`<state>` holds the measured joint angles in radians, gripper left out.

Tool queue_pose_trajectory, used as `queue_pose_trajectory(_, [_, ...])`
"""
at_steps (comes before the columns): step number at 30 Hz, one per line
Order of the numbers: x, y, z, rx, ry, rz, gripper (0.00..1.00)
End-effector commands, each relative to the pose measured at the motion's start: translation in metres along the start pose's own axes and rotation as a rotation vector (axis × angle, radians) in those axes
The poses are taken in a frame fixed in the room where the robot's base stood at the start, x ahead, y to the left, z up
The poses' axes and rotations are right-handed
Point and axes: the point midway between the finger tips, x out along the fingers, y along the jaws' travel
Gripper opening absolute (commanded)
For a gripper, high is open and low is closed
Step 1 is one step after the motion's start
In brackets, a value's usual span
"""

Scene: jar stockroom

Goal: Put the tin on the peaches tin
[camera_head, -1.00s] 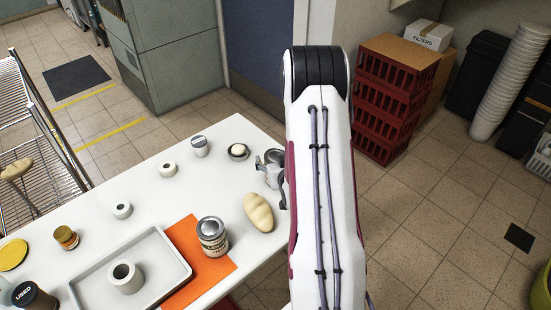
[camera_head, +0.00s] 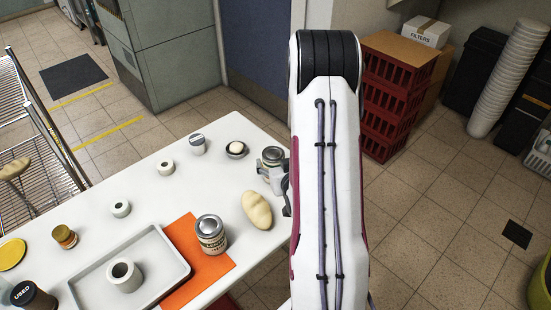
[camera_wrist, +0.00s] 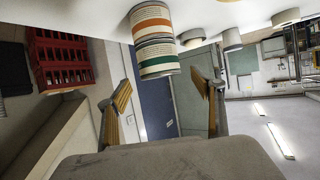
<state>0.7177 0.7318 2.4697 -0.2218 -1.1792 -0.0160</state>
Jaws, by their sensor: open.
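In the wrist view, which is upside down, a tin with a green band (camera_wrist: 158,62) stands on a tin with an orange band (camera_wrist: 151,22), whose foot is on the table. Their label text is too small to read, so I cannot tell which is the peaches tin. The stack looks upright and roughly aligned. My gripper (camera_wrist: 162,77) is open, its two fingers apart and not closed on the tins. In the head view, the stack's upper tin (camera_head: 272,155) shows its metal lid beside my gripper (camera_head: 273,178), near the table's right end.
A bread loaf (camera_head: 256,210) lies close to my gripper. A lidded tin (camera_head: 211,235) stands on an orange mat (camera_head: 185,237). A grey tray (camera_head: 85,288) lies nearer.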

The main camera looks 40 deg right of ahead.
Motion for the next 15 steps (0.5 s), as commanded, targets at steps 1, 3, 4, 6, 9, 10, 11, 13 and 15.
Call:
queue_pose_trajectory(1, [-0.005, 0.001, 0.000, 0.001, -0.001, 0.001, 0.67])
queue_pose_trajectory(3, [-0.010, 0.001, 0.000, 0.001, -0.001, 0.001, 0.67])
queue_pose_trajectory(4, [-0.012, 0.001, 0.000, 0.001, 0.000, 0.001, 0.67])
queue_pose_trajectory(6, [-0.015, 0.001, 0.000, 0.001, 0.001, 0.001, 0.67])
queue_pose_trajectory(9, [-0.018, 0.000, 0.000, 0.001, 0.001, 0.001, 0.67])
queue_pose_trajectory(10, [-0.018, 0.000, 0.000, 0.001, 0.001, 0.001, 0.67])
queue_pose_trajectory(11, [-0.018, 0.000, 0.000, 0.001, 0.000, 0.001, 0.67])
queue_pose_trajectory(13, [-0.018, 0.000, 0.000, 0.001, 0.000, 0.001, 0.67])
queue_pose_trajectory(15, [-0.018, 0.000, 0.000, 0.001, 0.000, 0.001, 0.67])
